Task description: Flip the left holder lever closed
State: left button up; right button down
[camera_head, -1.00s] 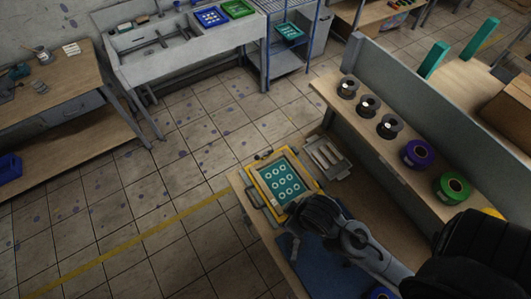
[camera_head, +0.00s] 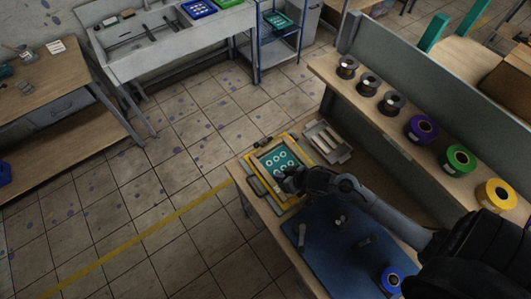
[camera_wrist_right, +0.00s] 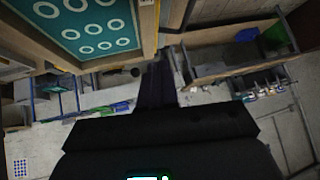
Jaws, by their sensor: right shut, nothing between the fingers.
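A teal printing screen with white rings (camera_head: 274,160) sits in a yellow frame (camera_head: 251,168) on the table's left end. The screen also shows at the upper left of the wrist view (camera_wrist_right: 88,22). A grey holder part (camera_head: 258,187) is on the frame's left side. I cannot make out the lever or its position. My right gripper (camera_head: 284,178) is over the front part of the screen and hides part of it. Its dark fingers (camera_wrist_right: 158,75) are together and empty, beside the frame's edge in the wrist view. My left gripper is not in view.
A grey tray with pale bars (camera_head: 327,143) lies right of the frame. A blue mat (camera_head: 335,245) with small tools covers the table in front. A shelf with several spools, one of them purple (camera_head: 421,128), runs along the right. Open floor lies left of the table.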

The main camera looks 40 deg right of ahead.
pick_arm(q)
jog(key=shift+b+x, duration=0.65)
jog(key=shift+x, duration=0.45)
pick_arm(e)
jog(key=w+d+r+h, duration=0.1)
jog(key=w+d, duration=0.4)
jog(key=d, duration=0.2)
jog(key=shift+w+r+n+t, duration=0.2)
jog(key=shift+n+t, duration=0.1)
jog(key=shift+t, duration=0.1)
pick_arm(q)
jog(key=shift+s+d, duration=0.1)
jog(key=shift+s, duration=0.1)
pick_arm(e)
send_near(263, 141)
jog(key=a+f, duration=0.1)
jog(key=s+a+f, duration=0.1)
jog(key=a, duration=0.1)
jog(key=shift+s+a+f, duration=0.1)
jog(key=shift+a+f, duration=0.15)
jog(key=shift+f, duration=0.15)
jog(key=w, duration=0.1)
jog(key=w+f, duration=0.1)
jog(key=w, duration=0.1)
jog(key=shift+a, duration=0.15)
jog(key=shift+w+a+f, duration=0.1)
jog(key=shift+w+f, duration=0.05)
jog(key=shift+w, duration=0.55)
